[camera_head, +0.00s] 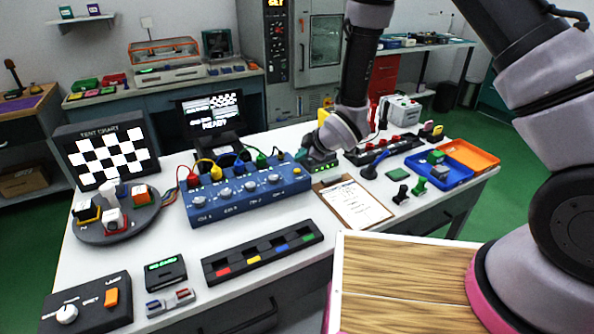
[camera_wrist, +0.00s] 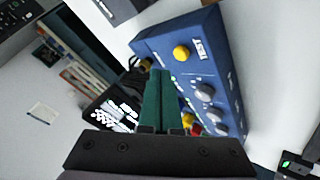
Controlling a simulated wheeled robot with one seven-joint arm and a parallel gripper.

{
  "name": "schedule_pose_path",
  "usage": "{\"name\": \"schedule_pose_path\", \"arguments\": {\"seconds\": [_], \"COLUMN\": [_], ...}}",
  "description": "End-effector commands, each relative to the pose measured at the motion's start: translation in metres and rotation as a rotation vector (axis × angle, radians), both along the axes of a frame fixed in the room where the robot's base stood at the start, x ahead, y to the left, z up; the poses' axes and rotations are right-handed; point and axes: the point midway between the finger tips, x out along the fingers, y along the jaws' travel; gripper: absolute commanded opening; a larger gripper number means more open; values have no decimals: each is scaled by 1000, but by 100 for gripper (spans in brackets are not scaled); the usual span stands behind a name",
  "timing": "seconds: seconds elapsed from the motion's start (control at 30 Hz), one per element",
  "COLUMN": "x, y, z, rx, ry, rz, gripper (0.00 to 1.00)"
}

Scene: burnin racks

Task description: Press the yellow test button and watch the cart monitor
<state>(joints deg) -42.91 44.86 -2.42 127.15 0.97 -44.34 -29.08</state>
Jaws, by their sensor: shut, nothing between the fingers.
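The yellow test button (camera_wrist: 181,52) is on the end of the blue box (camera_wrist: 160,38), beside the word TEST, in the wrist view. My gripper (camera_wrist: 161,73) is shut and empty. Its green fingertips appear just below and left of the button, with no visible contact. In the head view my gripper is at the box's right end. The cart monitor (camera_head: 212,112) shows a checkered pattern and the word READY; it is partly visible in the wrist view (camera_wrist: 112,112).
Coloured cables and knobs top the blue box. A clipboard (camera_head: 354,204), blue tray (camera_head: 440,180) and orange tray (camera_head: 470,155) lie to its right. A black slotted strip (camera_head: 262,257) lies in front. The test chart (camera_head: 108,158) and round turntable (camera_head: 118,233) stand left.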

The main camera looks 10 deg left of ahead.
Motion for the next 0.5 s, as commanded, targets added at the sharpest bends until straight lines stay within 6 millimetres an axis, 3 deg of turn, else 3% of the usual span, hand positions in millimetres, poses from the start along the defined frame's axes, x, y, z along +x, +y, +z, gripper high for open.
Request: {"name": "schedule_pose_path", "arguments": {"seconds": [0.2,0.5], "x": [0,0], "y": [0,0], "z": [-13,-13], "rx": [0,0], "ry": [-1,-1], "rz": [1,1], "gripper": [0,0]}}
